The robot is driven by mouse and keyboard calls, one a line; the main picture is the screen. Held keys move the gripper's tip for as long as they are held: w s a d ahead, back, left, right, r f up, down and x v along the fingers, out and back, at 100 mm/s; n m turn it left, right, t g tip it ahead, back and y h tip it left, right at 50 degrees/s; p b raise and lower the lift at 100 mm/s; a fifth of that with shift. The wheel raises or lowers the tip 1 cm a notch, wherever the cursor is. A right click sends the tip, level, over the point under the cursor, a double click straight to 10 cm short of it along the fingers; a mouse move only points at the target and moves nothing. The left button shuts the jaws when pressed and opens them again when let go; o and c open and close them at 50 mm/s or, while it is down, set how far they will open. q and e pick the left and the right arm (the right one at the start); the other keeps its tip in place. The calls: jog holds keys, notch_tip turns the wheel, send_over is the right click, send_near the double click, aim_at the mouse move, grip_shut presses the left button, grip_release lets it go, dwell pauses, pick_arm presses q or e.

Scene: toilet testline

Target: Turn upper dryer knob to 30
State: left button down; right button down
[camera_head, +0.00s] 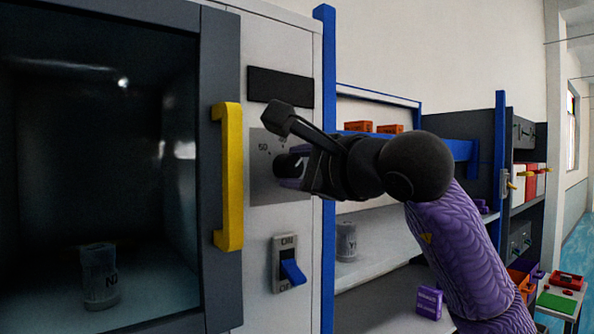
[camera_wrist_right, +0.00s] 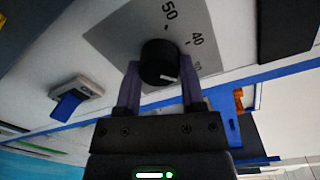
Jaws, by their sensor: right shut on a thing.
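The upper dryer knob (camera_wrist_right: 160,62) is black and round with a white pointer line. It sits on a grey dial plate (camera_wrist_right: 119,30) with the numbers 50 and 40 and a third, blurred number. My right gripper (camera_wrist_right: 158,84) is shut on the knob, one purple finger on each side. In the wrist view the pointer faces toward the lower right, on the side of the blurred number. In the head view the right gripper (camera_head: 292,168) reaches the dial plate (camera_head: 263,150) from the right and hides most of the knob. My left gripper is not in view.
Left of the dial are a yellow door handle (camera_head: 230,175) and a dark glass door with a clear beaker (camera_head: 99,277) inside. Below the dial is a blue rocker switch (camera_head: 291,272). A blue post (camera_head: 326,270) and shelves with boxes stand to the right.

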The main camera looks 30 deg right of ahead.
jog(key=shift+f+m, duration=0.15)
jog(key=shift+m, duration=0.25)
jog(key=shift+c, duration=1)
grip_release()
jog(key=s+b, duration=0.3)
jog(key=s, duration=0.7)
jog(key=shift+d+r, duration=0.25)
jog(key=shift+d, duration=0.2)
